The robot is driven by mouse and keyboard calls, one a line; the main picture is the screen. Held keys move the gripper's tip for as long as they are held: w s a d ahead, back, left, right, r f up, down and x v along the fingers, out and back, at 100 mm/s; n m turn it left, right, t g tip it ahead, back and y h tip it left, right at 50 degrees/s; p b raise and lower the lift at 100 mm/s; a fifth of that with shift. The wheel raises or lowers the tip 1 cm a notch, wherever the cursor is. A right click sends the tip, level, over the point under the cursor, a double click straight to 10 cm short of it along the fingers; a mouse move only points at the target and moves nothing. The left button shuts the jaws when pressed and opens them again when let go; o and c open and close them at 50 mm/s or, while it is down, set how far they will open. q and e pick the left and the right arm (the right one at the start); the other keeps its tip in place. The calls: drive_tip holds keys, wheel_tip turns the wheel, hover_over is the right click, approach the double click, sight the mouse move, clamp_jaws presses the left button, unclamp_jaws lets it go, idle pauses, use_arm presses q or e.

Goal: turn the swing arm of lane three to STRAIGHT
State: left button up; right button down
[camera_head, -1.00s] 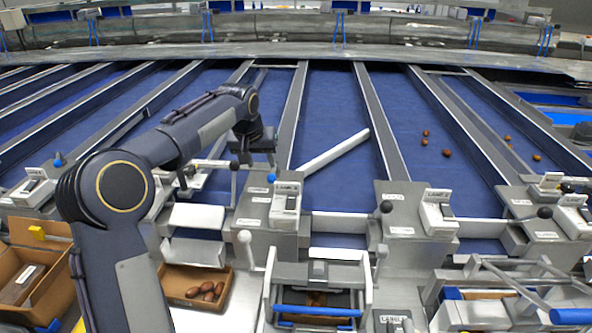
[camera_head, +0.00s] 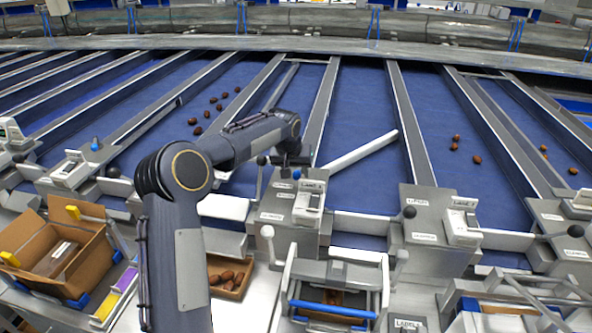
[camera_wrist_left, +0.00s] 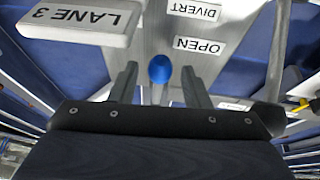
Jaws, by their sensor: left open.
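The lane three swing arm is a white bar (camera_head: 360,152) lying slantwise across the blue belt in the head view. Its near end is by the grey control block (camera_head: 270,212). A blue knob (camera_head: 297,174) stands on that block and also shows in the left wrist view (camera_wrist_left: 160,68). My left gripper (camera_head: 292,163) is over the block at the knob. In the wrist view its two fingers (camera_wrist_left: 160,85) are open, one on each side of the knob, with gaps showing. An upside-down LANE 3 plate (camera_wrist_left: 80,17) and labels OPEN (camera_wrist_left: 199,46) and DIVERT (camera_wrist_left: 195,9) show there. My right gripper is out of view.
Black-knobbed levers (camera_head: 409,212) and a white-knobbed lever (camera_head: 267,232) stand close by. A box of dates (camera_head: 241,291) and an open carton (camera_head: 40,262) are at the front. Grey rails (camera_head: 411,120) divide the lanes. Dates lie on neighbouring belts.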

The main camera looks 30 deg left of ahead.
use_arm(q)
clamp_jaws()
